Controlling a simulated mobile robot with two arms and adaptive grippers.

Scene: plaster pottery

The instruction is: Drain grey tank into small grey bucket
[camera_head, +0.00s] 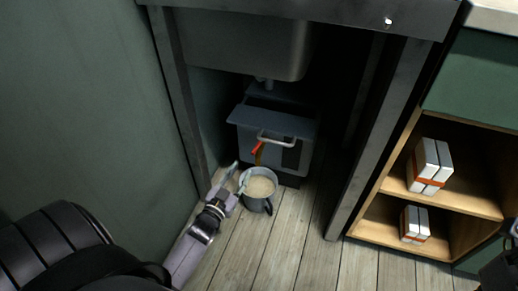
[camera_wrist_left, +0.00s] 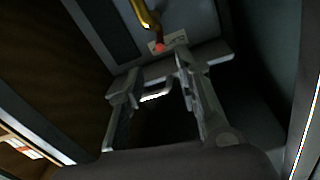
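The grey tank (camera_head: 255,148) stands under the sink, with a flat lid and a pale handle bar on its front. An orange-red tap (camera_head: 257,153) sticks out low on its front; a brass pipe with a red tip (camera_wrist_left: 160,47) shows in the left wrist view. The small grey bucket (camera_head: 268,205) stands upright on the floor below the tap, with beige content inside. My left gripper (camera_head: 234,177) is at the bucket's left side, its fingers apart; I cannot tell whether it touches the rim. In the wrist view the fingers (camera_wrist_left: 160,88) are spread with nothing clearly between them.
A sink basin (camera_head: 245,50) hangs above the tank, and a dark metal post (camera_head: 370,140) stands to its right. Wooden shelves (camera_head: 470,195) with white boxes are at the right. A green wall (camera_head: 90,110) closes the left. Plank floor (camera_head: 300,250) in front is clear.

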